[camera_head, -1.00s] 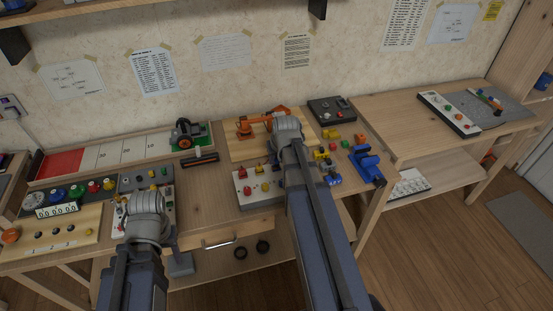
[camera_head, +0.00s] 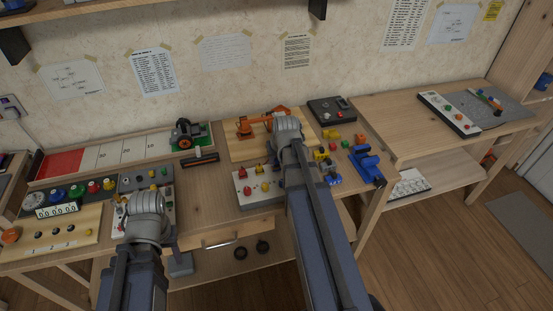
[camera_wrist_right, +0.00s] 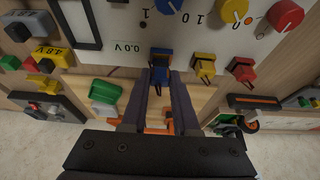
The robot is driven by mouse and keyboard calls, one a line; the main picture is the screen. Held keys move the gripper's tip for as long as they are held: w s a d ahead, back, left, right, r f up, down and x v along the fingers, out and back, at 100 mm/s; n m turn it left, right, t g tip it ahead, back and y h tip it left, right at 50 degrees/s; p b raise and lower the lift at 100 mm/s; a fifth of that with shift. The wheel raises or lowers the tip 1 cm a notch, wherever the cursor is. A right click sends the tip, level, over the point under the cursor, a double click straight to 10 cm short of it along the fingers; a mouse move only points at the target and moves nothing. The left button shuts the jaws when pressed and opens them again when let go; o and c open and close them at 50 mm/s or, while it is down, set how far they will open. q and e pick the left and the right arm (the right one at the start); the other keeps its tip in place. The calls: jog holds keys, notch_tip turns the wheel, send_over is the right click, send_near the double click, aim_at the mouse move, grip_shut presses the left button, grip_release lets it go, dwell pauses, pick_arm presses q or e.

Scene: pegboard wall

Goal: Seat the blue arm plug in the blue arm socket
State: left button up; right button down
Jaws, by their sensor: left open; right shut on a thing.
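In the right wrist view my right gripper (camera_wrist_right: 160,84) is shut on the blue plug (camera_wrist_right: 161,60). The plug is at the edge of a white panel (camera_wrist_right: 130,25), in line with a yellow plug (camera_wrist_right: 204,66) and a red plug (camera_wrist_right: 242,68). A dark hole shows on the panel just beyond the blue plug. I cannot tell whether the plug's tip is in a socket. In the head view my right wrist hides the plug. My left gripper (camera_head: 146,208) is over the left of the bench, its fingers mostly hidden by the wrist.
The orange robot arm (camera_head: 252,124) stands on a wooden board behind the panel. Knobs and a 0.0 V display sit on the panel. A blue vise (camera_head: 366,160) and small coloured blocks lie to the right. Bare bench (camera_head: 200,205) lies between my arms.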

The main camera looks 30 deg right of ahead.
aim_at(276, 160)
jog(key=shift+f+b, duration=0.95)
jog(key=shift+f, duration=0.05)
jog(key=c, duration=0.6)
grip_release()
jog(key=shift+r, duration=0.1)
jog(key=shift+r, duration=0.15)
jog(key=shift+r+p, duration=2.4)
jog(key=shift+p, duration=0.2)
jog(key=s+a+n+g, duration=0.1)
jog(key=s+a, duration=0.4)
jog(key=a, duration=0.5)
jog(key=s+a+n+g, duration=0.2)
jog(key=s+a, duration=0.3)
jog(key=a, duration=0.5)
jog(key=s+a+f+n+g, duration=0.1)
jog(key=s+a+n, duration=0.2)
jog(key=s+a, duration=0.3)
jog(key=a, duration=0.4)
jog(key=shift+a+g, duration=0.15)
jog(key=shift+g, duration=0.25)
